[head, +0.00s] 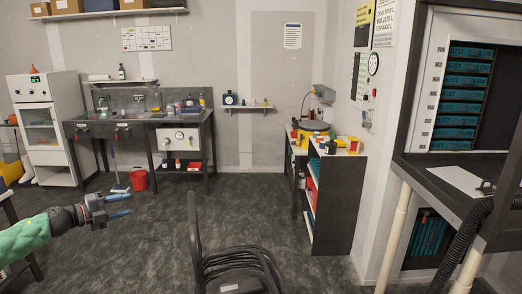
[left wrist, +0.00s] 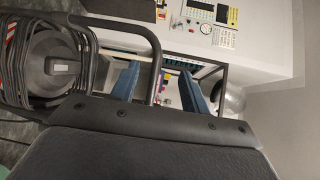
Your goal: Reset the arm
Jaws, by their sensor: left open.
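My left gripper (head: 120,204) reaches in from the left edge of the head view on a green-sleeved arm, above the dark carpet. Its two blue fingers are apart with nothing between them. In the left wrist view the same gripper (left wrist: 165,88) shows its blue fingers spread, with only distant room behind the gap. My right gripper is in neither view.
A black frame with coiled hose (head: 235,265) stands close at bottom centre. A sink bench (head: 140,117) and a red bucket (head: 139,180) are at the back left. A cluttered shelf cart (head: 335,190) and a dark cabinet (head: 465,168) stand right. Carpet between is clear.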

